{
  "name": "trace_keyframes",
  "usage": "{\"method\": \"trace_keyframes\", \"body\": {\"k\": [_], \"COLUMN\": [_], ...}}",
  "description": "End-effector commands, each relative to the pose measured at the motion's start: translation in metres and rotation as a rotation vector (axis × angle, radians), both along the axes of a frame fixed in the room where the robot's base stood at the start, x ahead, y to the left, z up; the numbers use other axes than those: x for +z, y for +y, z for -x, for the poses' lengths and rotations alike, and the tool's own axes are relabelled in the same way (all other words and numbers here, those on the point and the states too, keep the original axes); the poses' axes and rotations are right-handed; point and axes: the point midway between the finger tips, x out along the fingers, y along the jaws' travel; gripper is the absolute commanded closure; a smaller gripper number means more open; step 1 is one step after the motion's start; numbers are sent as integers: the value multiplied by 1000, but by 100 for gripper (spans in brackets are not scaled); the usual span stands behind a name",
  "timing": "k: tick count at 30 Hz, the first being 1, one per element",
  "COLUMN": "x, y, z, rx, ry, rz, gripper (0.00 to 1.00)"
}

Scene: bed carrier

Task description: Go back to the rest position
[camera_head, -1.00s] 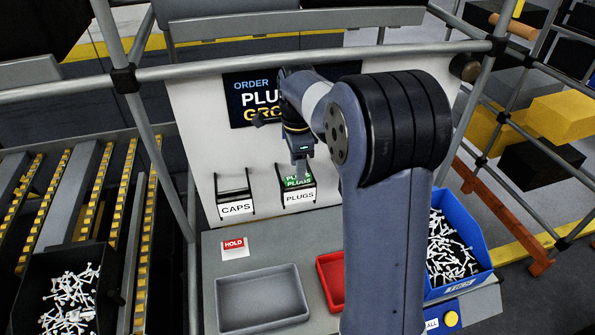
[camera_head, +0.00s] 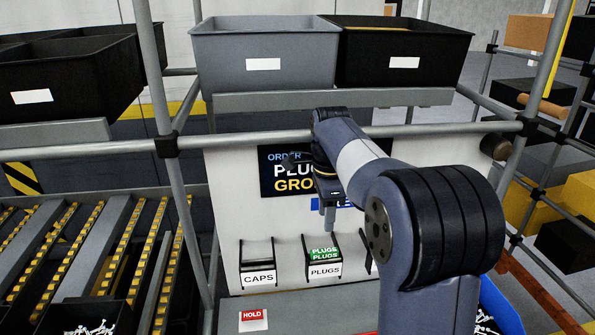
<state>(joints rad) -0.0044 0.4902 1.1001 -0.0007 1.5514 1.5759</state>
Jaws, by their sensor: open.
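My arm rises from the lower right in the head view and bends left in front of the white back panel. My gripper (camera_head: 329,214) hangs down at its end, above the card holders and in front of the order sign. Its fingers look empty. The order sign (camera_head: 285,180) is partly hidden by my arm. The PLUGS holder (camera_head: 324,270) holds a green PLUGS card (camera_head: 323,253), below my gripper and apart from it. The CAPS holder (camera_head: 258,278) to its left looks empty.
A grey bin (camera_head: 264,85) and a black bin (camera_head: 403,90) stand on the upper shelf. A metal rail (camera_head: 240,138) crosses behind my arm. A blue bin (camera_head: 497,310) is at lower right. Roller tracks lie left.

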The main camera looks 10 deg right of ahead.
Motion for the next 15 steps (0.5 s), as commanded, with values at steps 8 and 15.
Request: {"method": "trace_keyframes", "body": {"k": [8, 15], "x": [-47, -88], "y": [0, 0], "z": [1, 1], "rx": [0, 0], "ry": [6, 4], "rz": [0, 0], "gripper": [57, 57]}}
